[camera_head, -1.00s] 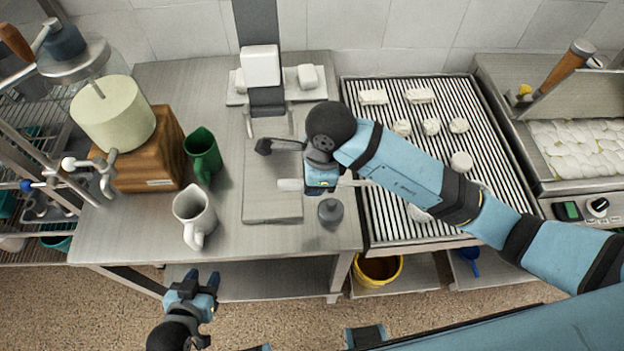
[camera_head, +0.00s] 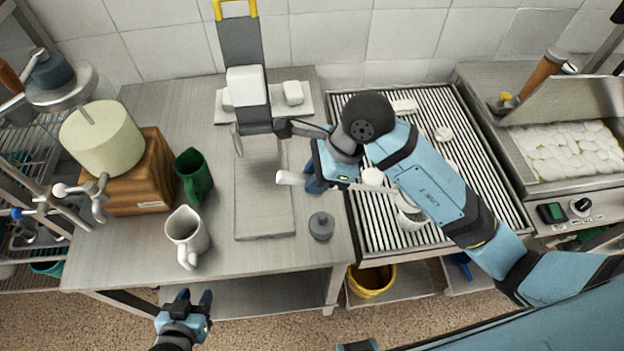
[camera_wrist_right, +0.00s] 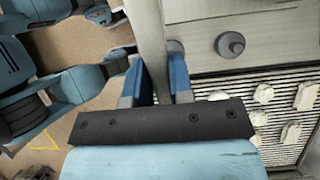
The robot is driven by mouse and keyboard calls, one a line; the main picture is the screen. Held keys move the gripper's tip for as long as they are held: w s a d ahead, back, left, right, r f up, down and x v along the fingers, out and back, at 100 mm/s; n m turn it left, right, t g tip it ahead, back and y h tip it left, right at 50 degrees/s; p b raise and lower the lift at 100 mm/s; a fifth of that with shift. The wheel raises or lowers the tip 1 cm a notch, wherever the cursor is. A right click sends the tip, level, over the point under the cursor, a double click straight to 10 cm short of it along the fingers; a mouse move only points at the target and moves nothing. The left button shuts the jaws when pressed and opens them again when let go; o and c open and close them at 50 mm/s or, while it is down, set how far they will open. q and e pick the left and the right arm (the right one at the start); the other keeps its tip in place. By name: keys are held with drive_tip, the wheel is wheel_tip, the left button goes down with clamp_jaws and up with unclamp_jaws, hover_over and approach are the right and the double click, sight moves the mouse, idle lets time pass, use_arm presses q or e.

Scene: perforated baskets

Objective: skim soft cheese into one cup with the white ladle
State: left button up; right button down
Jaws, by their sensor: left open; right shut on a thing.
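My right gripper (camera_head: 318,172) is shut on the handle of the white ladle (camera_head: 291,178), between the grey board and the slatted rack. The handle also runs between the fingers in the right wrist view (camera_wrist_right: 152,45). The far part of the ladle is partly hidden by my right arm. Soft white cheese (camera_head: 568,150) fills a steel vat at the far right. A green cup (camera_head: 194,176) and a white jug-like cup (camera_head: 187,236) stand on the table at the left. My left gripper (camera_head: 190,300) is open and empty, below the table's front edge.
White cheese pieces (camera_head: 443,134) lie on the slatted rack (camera_head: 480,190), some hidden by my arm. A pale cylinder (camera_head: 101,137) on a wooden block, a grey knobbed weight (camera_head: 321,226) and a grey board (camera_head: 264,215) are on the left table. A yellow bucket (camera_head: 371,279) stands below.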

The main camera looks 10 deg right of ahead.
drive_tip(key=shift+s+d+r+y+b, duration=0.2)
drive_tip(key=shift+d+r+y+b, duration=1.05)
drive_tip(key=shift+d+r, duration=1.05)
drive_tip(key=shift+s+d+r+t+y+b, duration=0.15)
drive_tip(key=shift+d+r+y+b, duration=0.15)
drive_tip(key=shift+d+r+y, duration=0.5)
drive_tip(key=shift+s+d+r+t+y+b, duration=0.15)
drive_tip(key=shift+d+r+y+b, duration=0.15)
drive_tip(key=shift+d+r+y, duration=0.4)
drive_tip(key=shift+w+d+r, duration=0.1)
drive_tip(key=shift+d, duration=0.05)
